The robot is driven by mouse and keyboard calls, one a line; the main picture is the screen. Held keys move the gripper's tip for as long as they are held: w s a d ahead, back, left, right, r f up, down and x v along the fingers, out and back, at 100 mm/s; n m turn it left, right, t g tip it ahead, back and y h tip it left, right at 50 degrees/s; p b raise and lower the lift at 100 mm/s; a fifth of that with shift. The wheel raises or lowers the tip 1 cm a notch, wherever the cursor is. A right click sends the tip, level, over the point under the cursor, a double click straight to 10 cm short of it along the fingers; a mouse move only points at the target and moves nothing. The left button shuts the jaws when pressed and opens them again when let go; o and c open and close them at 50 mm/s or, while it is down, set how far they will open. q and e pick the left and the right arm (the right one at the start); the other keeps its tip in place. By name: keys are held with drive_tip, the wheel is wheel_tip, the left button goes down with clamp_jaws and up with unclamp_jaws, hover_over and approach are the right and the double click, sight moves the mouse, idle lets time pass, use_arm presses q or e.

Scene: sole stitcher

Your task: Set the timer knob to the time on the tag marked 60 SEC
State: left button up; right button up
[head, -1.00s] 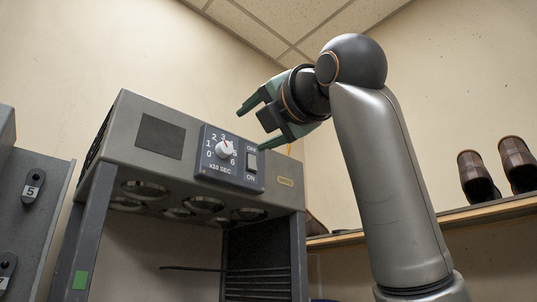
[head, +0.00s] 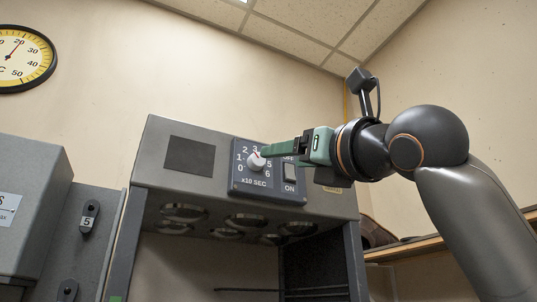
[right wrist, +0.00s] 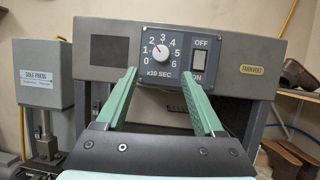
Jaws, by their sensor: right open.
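The timer knob (head: 257,161) is a small round white knob on a dark panel (head: 240,184) marked 0 to 6, "x10 SEC". It also shows in the right wrist view (right wrist: 160,53), where its red mark points up and left, near the 2. My right gripper (head: 268,153) reaches in from the right in front of the panel. In the right wrist view its green fingers (right wrist: 160,72) are apart and empty, their tips below the knob in the picture. I cannot tell the exact gap to the panel. No tag reading 60 SEC is legible in view. My left gripper is not in view.
An OFF/ON rocker switch (head: 290,172) sits right of the knob. Round lamps or vents (head: 245,220) are under the grey machine. A grey SOLE PRESS (right wrist: 42,75) stands left. A yellow dial gauge (head: 22,58) hangs on the wall. Shoes (right wrist: 298,75) lie at right.

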sight(259, 160)
drive_tip(key=p+x, duration=0.3)
drive_tip(key=x, duration=0.5)
drive_tip(key=shift+w+r, duration=0.1)
drive_tip(key=shift+r, duration=0.05)
drive_tip(key=shift+w+a+r+p, duration=0.1)
drive_tip(key=shift+w+a+p, duration=0.1)
drive_tip(key=shift+w+p, duration=0.3)
drive_tip(key=shift+c, duration=0.2)
clamp_jaws()
